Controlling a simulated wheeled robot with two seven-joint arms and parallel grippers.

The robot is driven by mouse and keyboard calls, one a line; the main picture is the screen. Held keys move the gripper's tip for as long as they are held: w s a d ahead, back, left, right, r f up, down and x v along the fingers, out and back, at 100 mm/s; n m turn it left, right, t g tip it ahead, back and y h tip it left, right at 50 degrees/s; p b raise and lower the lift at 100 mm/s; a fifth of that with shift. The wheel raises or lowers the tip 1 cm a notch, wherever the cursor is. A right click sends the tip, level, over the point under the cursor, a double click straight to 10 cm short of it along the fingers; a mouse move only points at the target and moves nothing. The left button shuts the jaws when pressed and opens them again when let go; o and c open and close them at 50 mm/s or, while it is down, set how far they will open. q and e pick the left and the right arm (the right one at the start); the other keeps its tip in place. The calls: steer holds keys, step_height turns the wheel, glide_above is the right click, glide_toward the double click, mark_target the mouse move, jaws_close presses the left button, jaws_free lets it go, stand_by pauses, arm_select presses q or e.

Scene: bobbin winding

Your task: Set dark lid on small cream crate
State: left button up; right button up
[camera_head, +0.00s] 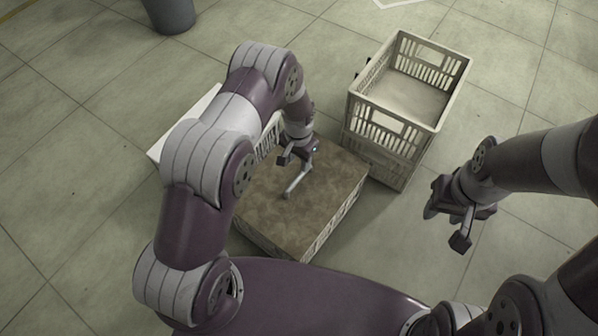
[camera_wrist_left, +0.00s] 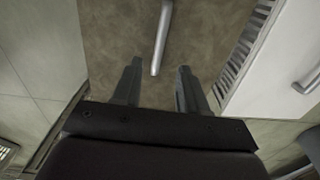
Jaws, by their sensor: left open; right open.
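The dark lid (camera_head: 325,183) is a flat, mottled brown slab with a light grey bar handle (camera_head: 297,182). It lies flat over a low cream crate (camera_head: 331,226), whose slotted side shows along the front right edge; I cannot tell how exactly the edges line up. My left gripper (camera_head: 298,154) is open, just above the lid by the handle. In the left wrist view, the handle (camera_wrist_left: 160,42) ends between the open fingers (camera_wrist_left: 159,72), not clasped. My right gripper (camera_head: 446,226) is open and empty, well to the right over the floor.
A tall, open cream crate (camera_head: 400,132) stands behind and to the right. A white-topped piece (camera_head: 178,140) with a slotted side is partly hidden behind my left arm; its top (camera_wrist_left: 285,75) has a handle. A grey bin (camera_head: 170,14) stands far back. Floor at right is clear.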

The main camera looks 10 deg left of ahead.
mark_target(299, 177)
arm_select(q)
steer(key=shift+f+b, duration=0.35)
steer(key=shift+f, duration=0.2)
step_height(299, 177, down, 8)
steer(key=b, duration=0.6)
steer(key=shift+r, duration=0.1)
jaws_close()
step_height(299, 177, up, 5)
steer(key=p, duration=0.5)
steer(key=shift+r, duration=0.2)
steer(key=shift+f, duration=0.2)
